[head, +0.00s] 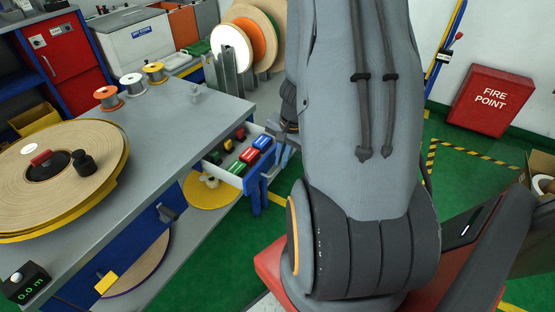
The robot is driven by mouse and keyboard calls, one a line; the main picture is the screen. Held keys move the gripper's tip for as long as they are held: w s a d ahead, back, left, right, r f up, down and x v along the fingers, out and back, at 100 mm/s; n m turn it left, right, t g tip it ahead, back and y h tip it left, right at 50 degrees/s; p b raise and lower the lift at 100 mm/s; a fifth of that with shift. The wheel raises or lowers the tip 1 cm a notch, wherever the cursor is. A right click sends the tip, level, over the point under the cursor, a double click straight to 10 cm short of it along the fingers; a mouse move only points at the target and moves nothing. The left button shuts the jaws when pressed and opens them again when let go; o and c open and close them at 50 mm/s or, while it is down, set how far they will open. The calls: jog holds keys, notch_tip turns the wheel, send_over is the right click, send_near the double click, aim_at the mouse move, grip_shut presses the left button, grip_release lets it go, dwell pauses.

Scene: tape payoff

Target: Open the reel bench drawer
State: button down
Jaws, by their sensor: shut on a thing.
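The reel bench (150,140) has a grey top and blue sides. Its drawer (264,178) stands pulled out at the bench's right end, with a blue front. Red, green, blue and yellow small items lie inside the drawer. My gripper (284,152) shows only in part at the drawer front, left of my grey arm, which hides much of it. It is shut at the drawer's handle; the handle itself is hidden.
A large reel (60,165) lies on the bench, with small spools (132,84) behind it. A counter box (24,285) sits at the near corner. A red fire point box (490,102) is at the right wall. Green floor (290,180) shows beside the drawer.

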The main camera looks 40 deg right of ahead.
jog(key=shift+s, duration=0.15)
jog(key=c, duration=1.9)
grip_release()
jog(key=shift+r, duration=0.1)
notch_tip(320, 180, up, 8)
jog(key=s+p, duration=0.1)
jog(key=p, duration=0.2)
jog(key=shift+s+d+f, duration=0.15)
jog(key=shift+d+f, duration=0.05)
jog(key=shift+d, duration=0.1)
jog(key=s+a+r+n, duration=0.1)
jog(key=a+r+n, duration=0.3)
jog(key=a, duration=0.3)
jog(key=s+a+r+n+g, duration=0.1)
jog(key=a+r+n, duration=0.3)
jog(key=a, duration=0.4)
jog(key=s+a+r+n, duration=0.3)
jog(key=a+r+n, duration=0.1)
jog(key=a+n, duration=0.2)
jog(key=shift+s+a+r+g+h, duration=0.2)
jog(key=shift+a+g+h, duration=0.1)
jog(key=shift+a, duration=0.6)
